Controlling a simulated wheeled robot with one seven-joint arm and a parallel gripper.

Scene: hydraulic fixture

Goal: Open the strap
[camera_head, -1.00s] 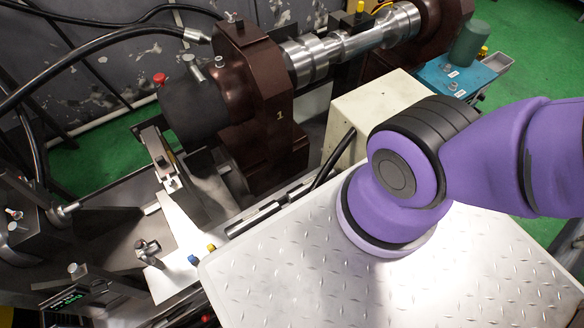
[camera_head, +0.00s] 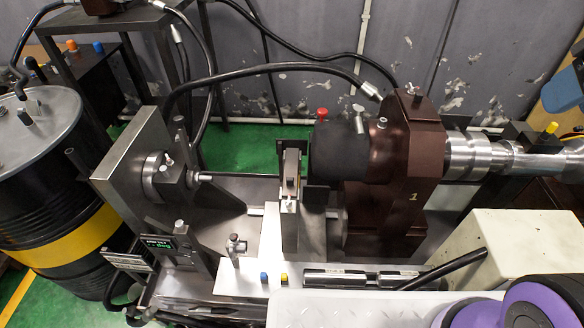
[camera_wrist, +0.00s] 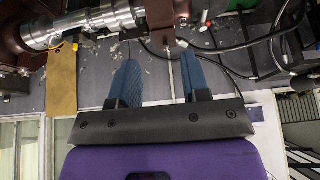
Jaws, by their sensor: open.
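No part is labelled as a strap, and I cannot tell for sure which one it is. A dark brown clamp block (camera_head: 400,165) marked 1 stands right of centre in the head view, with a bolt on its top. A black cylinder (camera_head: 340,152) joins its left side and a shiny metal shaft (camera_head: 478,155) its right side. A narrow upright metal bracket (camera_head: 290,215) stands left of the cylinder. A brown part (camera_wrist: 165,22) shows beyond the fingertips.
A pale box (camera_head: 520,250) stands at the right, and a light tread plate (camera_head: 350,309) lies in front. A black and yellow drum (camera_head: 60,215) is at the left. Black hoses (camera_head: 275,68) arch over the fixture. A grey wall (camera_head: 310,40) closes the back.

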